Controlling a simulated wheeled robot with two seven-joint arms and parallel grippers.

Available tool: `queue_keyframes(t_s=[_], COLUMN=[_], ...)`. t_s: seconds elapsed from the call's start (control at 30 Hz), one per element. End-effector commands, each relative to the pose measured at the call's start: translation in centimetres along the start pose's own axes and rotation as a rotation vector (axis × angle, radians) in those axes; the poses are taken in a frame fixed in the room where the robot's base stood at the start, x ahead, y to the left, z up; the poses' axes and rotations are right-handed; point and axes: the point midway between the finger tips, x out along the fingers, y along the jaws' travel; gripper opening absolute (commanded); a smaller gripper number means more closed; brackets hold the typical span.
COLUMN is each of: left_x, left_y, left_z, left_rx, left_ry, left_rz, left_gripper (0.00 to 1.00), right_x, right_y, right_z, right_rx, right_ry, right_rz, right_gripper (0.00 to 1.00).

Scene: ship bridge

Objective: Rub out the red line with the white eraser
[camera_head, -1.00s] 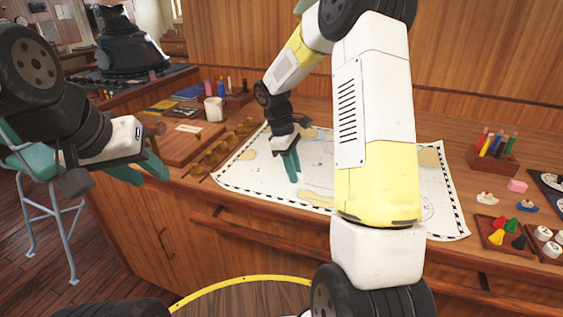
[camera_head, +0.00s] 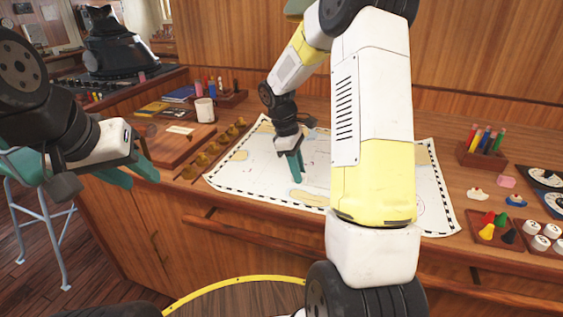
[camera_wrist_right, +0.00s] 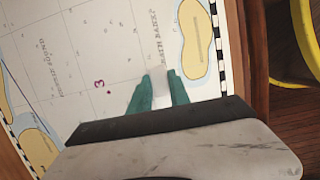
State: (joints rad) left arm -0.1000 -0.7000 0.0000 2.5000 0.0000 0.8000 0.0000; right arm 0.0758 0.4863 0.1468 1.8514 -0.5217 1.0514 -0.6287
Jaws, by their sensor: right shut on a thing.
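The white eraser (camera_wrist_right: 158,85) is between the teal fingers of my right gripper (camera_wrist_right: 158,90) in the right wrist view. The right gripper also shows in the head view (camera_head: 296,178), pointing down over the middle of the paper chart (camera_head: 240,179). I cannot tell whether the eraser touches the paper. I cannot make out the red line; my right arm hides part of the chart. A small dark red "3" and dot (camera_wrist_right: 99,86) are printed left of the fingers. My left gripper (camera_head: 131,174) is open and empty, left of the chart.
A mug (camera_head: 205,110), a wooden board (camera_head: 180,141) and a row of brass discs (camera_head: 211,151) lie left of the chart. The desk's front edge runs below the chart.

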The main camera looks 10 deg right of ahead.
Motion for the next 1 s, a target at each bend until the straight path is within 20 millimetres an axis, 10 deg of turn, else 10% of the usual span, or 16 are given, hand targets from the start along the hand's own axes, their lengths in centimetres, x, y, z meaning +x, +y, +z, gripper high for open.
queue_keyframes(t_s=[1.0], left_x=[0.0], left_y=[0.0], left_z=[0.0], left_rx=[0.0], left_ry=[0.0], left_rz=[0.0], left_gripper=[0.36], right_x=[1.0], right_y=[0.7], right_z=[2.9], right_rx=[0.0], right_ry=[-0.002], right_rz=[-0.001], right_gripper=[0.0])
